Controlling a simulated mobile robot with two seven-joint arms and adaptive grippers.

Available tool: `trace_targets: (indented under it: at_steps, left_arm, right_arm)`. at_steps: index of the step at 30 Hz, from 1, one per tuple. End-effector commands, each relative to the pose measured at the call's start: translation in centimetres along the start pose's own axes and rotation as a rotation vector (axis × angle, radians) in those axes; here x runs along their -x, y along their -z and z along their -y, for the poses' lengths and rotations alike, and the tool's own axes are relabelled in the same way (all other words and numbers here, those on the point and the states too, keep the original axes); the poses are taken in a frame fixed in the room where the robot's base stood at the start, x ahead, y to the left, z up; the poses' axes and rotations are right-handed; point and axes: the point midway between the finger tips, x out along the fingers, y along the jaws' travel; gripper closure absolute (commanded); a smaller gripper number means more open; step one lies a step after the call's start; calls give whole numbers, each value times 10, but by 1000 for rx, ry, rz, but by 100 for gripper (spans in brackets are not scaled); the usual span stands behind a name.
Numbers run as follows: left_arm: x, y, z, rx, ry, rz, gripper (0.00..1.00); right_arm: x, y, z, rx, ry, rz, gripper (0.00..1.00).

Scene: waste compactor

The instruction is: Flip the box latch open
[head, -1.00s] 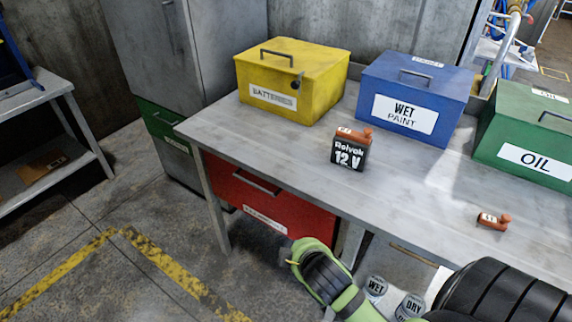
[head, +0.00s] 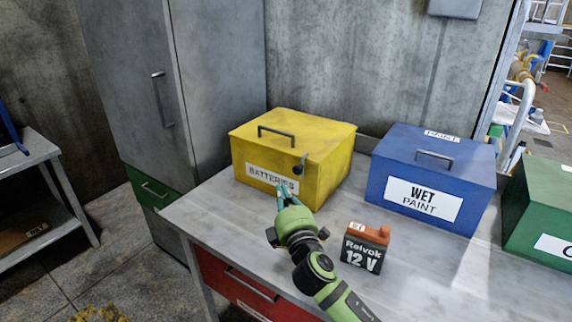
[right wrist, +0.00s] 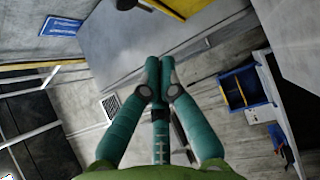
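The yellow batteries box (head: 320,145) stands on the metal workbench with its lid down. Its dark latch (head: 299,168) is on the front face near the right corner, just below the lid edge. My right gripper (head: 282,191) is in front of the box, just below and left of the latch, over the label's right end. I cannot tell whether it touches the box. In the right wrist view its teal fingertips (right wrist: 160,68) are together with nothing seen between them. A yellow edge (right wrist: 165,9) shows at the top there. My left gripper is not in view.
A 12 V battery (head: 363,253) stands on the workbench (head: 222,212) right of my right arm. The blue wet paint box (head: 430,172) and green oil box (head: 535,215) stand further right. A grey cabinet (head: 205,80) stands behind on the left. The bench left of the box is clear.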

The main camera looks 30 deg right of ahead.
Motion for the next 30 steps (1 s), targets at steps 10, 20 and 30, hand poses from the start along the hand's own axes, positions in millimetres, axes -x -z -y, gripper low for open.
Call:
trace_targets:
  at_steps: [10,20,30]
  left_arm:
    - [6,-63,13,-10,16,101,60]
    - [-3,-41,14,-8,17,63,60]
    - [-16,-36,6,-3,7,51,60]
  right_arm:
    - [0,0,1,-2,2,0,100]
    - [-42,0,1,-2,-2,1,100]
    - [-97,0,2,-2,0,1,100]
